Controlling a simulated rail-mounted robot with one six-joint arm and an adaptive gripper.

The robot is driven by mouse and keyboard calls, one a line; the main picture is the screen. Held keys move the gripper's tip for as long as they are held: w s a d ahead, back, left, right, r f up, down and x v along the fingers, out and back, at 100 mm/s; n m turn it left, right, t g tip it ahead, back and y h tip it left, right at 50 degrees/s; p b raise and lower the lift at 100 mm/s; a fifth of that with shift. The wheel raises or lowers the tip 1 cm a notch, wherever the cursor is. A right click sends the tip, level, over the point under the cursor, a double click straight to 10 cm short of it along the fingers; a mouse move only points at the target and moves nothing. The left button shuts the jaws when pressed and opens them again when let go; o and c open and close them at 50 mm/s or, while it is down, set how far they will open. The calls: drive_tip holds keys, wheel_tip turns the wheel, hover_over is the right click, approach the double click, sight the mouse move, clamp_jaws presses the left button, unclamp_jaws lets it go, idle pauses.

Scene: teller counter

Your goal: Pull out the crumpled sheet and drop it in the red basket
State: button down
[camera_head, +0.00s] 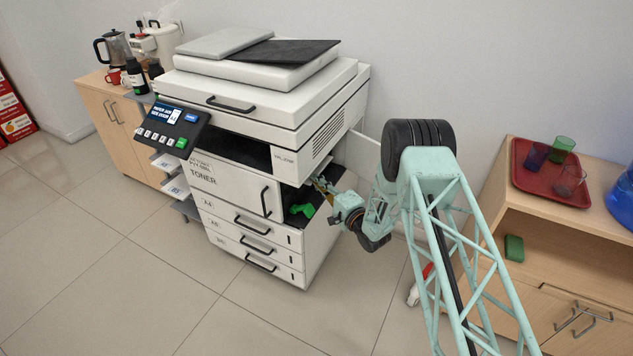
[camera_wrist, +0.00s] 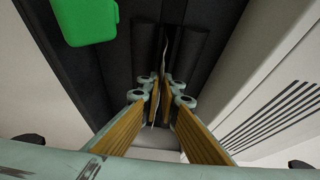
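The copier (camera_head: 225,176) stands in the middle of the head view with its right side open. The crumpled sheet (camera_wrist: 165,48) shows in the wrist view as a thin, wavy white edge between dark rollers; most of it is hidden. My gripper (camera_wrist: 161,88) reaches into the opening, with its yellow-padded fingers on both sides of the sheet's edge. The fingertips are very close together, but I cannot tell whether they press on the sheet. In the head view my gripper (camera_head: 322,185) is small and partly hidden. I cannot make out a red basket for certain.
A green lever (camera_head: 301,210) is in the opening, and it also shows in the wrist view (camera_wrist: 90,20). A red tray (camera_head: 524,187) with several cups stands on the right cabinet (camera_head: 490,208). A red and white object (camera_head: 425,271) is partly hidden behind my arm.

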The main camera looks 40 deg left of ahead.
drive_tip(key=shift+d, duration=0.2)
drive_tip(key=w+d, duration=0.3)
drive_tip(key=d, duration=0.9)
drive_tip(key=shift+d, duration=0.35)
idle(1.8)
drive_tip(key=shift+s, duration=0.1)
idle(0.4)
drive_tip(key=s+d+r+p, duration=0.1)
drive_tip(key=s+d+p, duration=0.1)
drive_tip(key=s, duration=0.5)
drive_tip(key=s+d+r+p, duration=0.1)
drive_tip(key=s+r+p, duration=0.1)
drive_tip(key=s, duration=0.6)
drive_tip(key=shift+s+d, duration=0.2)
drive_tip(key=shift+d, duration=0.15)
idle(1.0)
idle(0.8)
